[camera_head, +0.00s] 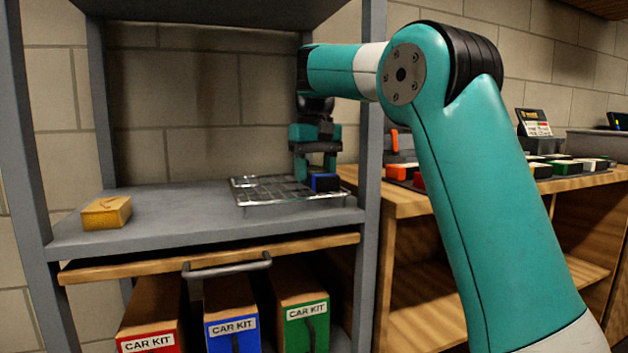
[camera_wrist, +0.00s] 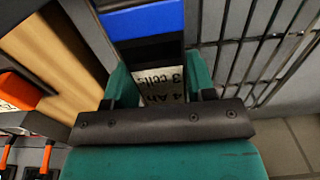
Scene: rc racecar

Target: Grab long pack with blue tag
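The long pack with the blue tag (camera_wrist: 145,20) is dark with a white label reading "3 cells 4 Ah" in the wrist view. In the head view the blue-tagged pack (camera_head: 326,182) is at the right end of the wire rack (camera_head: 262,199). My gripper (camera_head: 317,169) points down over it. In the wrist view my gripper (camera_wrist: 160,68) has one teal finger on each side of the pack. The fingers are very close to its sides; I cannot tell whether they press on it. The pack's near end is hidden by the gripper.
A grey shelf post (camera_head: 368,120) stands just right of the rack. A yellow box (camera_head: 106,212) sits on the shelf's left, with bare shelf between. Car kit boxes (camera_head: 232,325) stand below. A wooden bench (camera_head: 420,203) to the right holds several small packs.

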